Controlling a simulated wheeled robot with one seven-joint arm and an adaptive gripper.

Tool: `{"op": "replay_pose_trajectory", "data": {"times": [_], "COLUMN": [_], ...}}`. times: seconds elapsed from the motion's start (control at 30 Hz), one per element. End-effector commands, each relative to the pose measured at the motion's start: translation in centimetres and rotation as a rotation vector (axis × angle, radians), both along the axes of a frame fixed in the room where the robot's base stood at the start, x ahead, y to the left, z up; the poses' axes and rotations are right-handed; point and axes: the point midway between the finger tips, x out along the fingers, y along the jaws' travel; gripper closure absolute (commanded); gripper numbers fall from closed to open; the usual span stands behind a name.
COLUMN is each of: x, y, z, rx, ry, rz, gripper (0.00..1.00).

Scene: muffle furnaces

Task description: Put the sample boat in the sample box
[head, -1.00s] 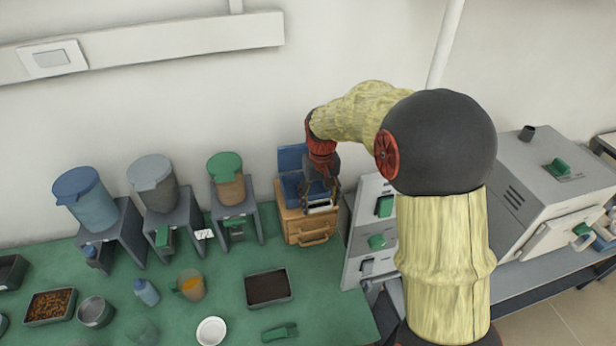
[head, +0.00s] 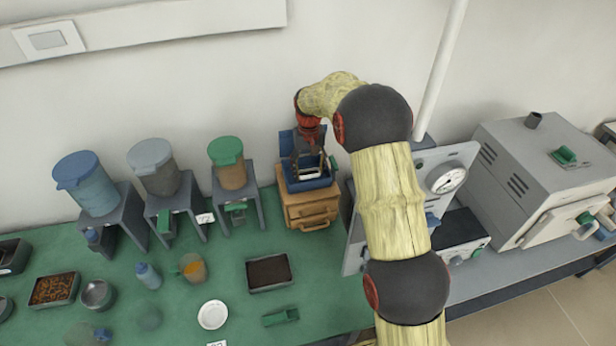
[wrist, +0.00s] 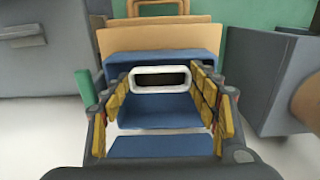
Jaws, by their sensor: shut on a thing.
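The sample boat (head: 311,173) is a small white piece with a dark hollow. My gripper (head: 310,170) is shut on it. In the wrist view the boat (wrist: 161,70) sits between the yellow-padded fingers of my gripper (wrist: 160,85). The sample box (head: 318,184) is an open blue box on a wooden drawer unit. The gripper and boat are over or within its opening; the boat's exact height above the floor is unclear. In the wrist view the blue box (wrist: 160,147) shows behind and below the boat. My gripper hides part of the box.
The wooden drawer unit (head: 310,208) stands on the green bench (head: 215,275). A dispenser with a green lid (head: 227,165) stands left of it. A grey panel with a gauge (head: 447,178) and a furnace (head: 545,160) are to the right. A dark tray (head: 269,273) lies in front.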

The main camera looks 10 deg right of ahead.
Motion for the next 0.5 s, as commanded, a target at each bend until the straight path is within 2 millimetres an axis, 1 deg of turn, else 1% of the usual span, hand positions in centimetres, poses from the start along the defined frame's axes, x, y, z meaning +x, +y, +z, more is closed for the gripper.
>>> {"op": "replay_pose_trajectory", "data": {"times": [0.17,0.27,0.4,0.5], "x": [0.7,1.1,1.0,1.1], "y": [0.0,0.1,0.0,0.0], "z": [-0.7,-1.5,-3.6,-4.2], "rx": [0.0,0.0,0.0,0.0], "ry": [-0.001,0.0,0.002,-0.002], "rz": [0.0,0.0,0.0,0.0], "gripper": [0.69,0.69,0.69,0.69]}}
